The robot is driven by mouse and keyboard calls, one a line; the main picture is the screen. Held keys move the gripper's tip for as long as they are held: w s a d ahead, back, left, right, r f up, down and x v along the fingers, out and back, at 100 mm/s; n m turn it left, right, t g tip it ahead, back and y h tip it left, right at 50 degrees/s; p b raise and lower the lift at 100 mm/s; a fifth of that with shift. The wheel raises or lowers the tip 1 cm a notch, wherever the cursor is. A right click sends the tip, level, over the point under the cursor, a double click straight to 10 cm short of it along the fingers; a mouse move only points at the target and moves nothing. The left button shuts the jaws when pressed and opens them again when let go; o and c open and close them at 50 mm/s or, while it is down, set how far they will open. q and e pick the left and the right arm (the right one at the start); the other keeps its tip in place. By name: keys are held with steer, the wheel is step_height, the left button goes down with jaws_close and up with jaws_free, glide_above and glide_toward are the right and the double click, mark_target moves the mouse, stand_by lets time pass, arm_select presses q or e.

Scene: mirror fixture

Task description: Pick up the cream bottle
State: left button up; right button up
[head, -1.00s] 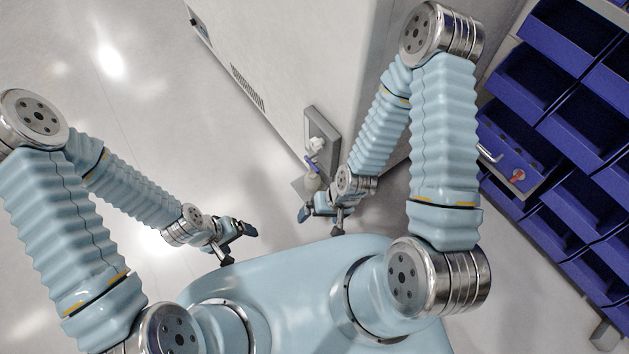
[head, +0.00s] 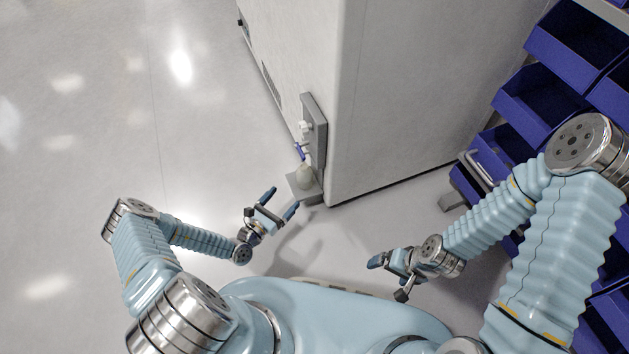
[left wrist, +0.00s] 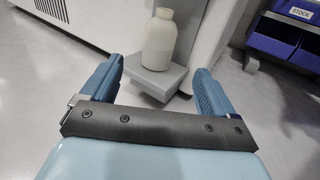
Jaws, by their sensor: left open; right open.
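The cream bottle (head: 304,177) stands upright on a small grey shelf (head: 307,196) at the side of the large white cabinet. In the left wrist view the bottle (left wrist: 159,40) is pale and rounded, on the grey shelf (left wrist: 172,82), ahead of and between the fingers. My left gripper (head: 282,200) is open and empty, its fingers pointing toward the bottle and apart from it. It also shows in the left wrist view (left wrist: 155,82). My right gripper (head: 388,278) is open and empty, lower right of the shelf, well away from the bottle.
A grey wall fixture (head: 315,130) with a white part and a blue part is mounted on the white cabinet (head: 400,90) just above the bottle. Blue storage bins (head: 545,105) fill the right side. The floor (head: 80,130) at left is open.

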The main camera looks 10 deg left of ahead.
mark_target(299, 180)
arm_select(q)
steer(key=x, duration=0.5)
steer(key=shift+w+d+b, duration=0.1)
steer(key=shift+w+b, duration=0.1)
steer(key=shift+b, duration=0.1)
steer(key=b+x, duration=0.1)
steer(key=x, duration=0.4)
steer(key=shift+w+r, duration=0.15)
steer(key=shift+w, duration=0.1)
steer(key=shift+r, duration=0.1)
steer(key=c, duration=1.3)
